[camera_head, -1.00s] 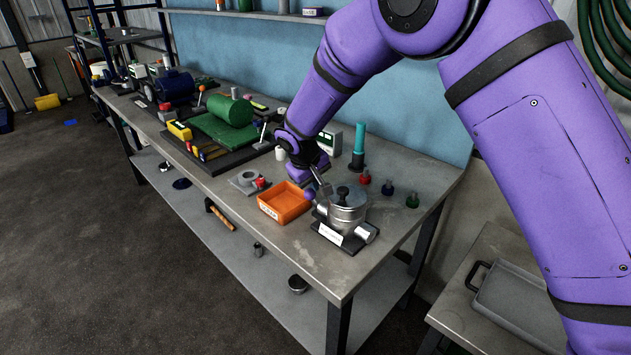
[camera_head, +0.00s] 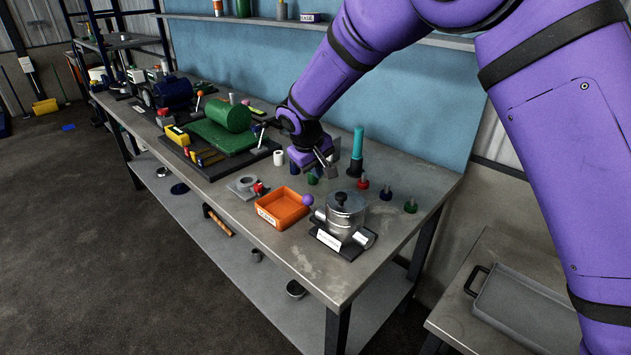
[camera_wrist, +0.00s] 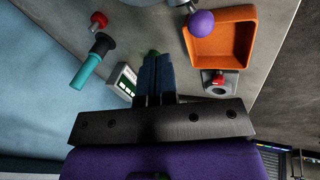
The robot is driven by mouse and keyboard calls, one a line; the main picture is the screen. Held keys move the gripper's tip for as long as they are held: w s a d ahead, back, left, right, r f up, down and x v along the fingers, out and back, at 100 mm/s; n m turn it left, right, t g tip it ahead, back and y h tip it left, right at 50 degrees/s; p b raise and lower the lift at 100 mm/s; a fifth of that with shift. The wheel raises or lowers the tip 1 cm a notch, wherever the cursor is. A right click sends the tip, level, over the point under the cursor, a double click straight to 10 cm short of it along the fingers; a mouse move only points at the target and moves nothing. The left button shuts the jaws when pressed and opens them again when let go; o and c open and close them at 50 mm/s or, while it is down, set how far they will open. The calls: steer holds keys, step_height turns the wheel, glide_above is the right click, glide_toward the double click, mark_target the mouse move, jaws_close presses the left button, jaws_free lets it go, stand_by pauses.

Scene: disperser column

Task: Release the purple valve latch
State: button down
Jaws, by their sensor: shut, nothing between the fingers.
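The purple ball knob (camera_head: 307,200) of the valve latch sits at the left side of the silver lidded valve body (camera_head: 345,212), next to the orange tray. The valve body stands on a black base with a white label. In the wrist view the purple knob (camera_wrist: 202,24) is at the top, beside the tray; its lever is mostly out of frame. My gripper (camera_head: 329,160) is above the bench, behind the valve and apart from the knob. In the wrist view its dark fingers (camera_wrist: 155,62) are together with nothing between them.
The orange tray (camera_head: 283,208) lies left of the valve. The green machine (camera_head: 229,115) is further left. The bench front right is clear.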

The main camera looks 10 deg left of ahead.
steer(key=v, duration=0.6)
steer(key=shift+r, duration=0.2)
steer(key=shift+s, duration=0.15)
steer(key=s+d+r+m, duration=0.1)
steer(key=s+d+r, duration=0.2)
steer(key=d+r, duration=0.35)
steer(key=s+d+r+m+y, duration=0.15)
steer(key=s+d+r, duration=0.25)
steer(key=d, duration=0.5)
steer(key=s+d+r+m, duration=0.2)
steer(key=s+d+r, duration=0.1)
steer(key=d+r, duration=0.4)
steer(key=s+d+m, duration=0.2)
steer(key=s+d, duration=0.5)
steer(key=s, duration=0.5)
steer(key=s+d+f+m+t, duration=0.1)
steer(key=s+d+m, duration=0.1)
steer(key=s+d, duration=0.6)
steer(key=shift+s+d, duration=0.25)
steer(key=shift+s, duration=1.75)
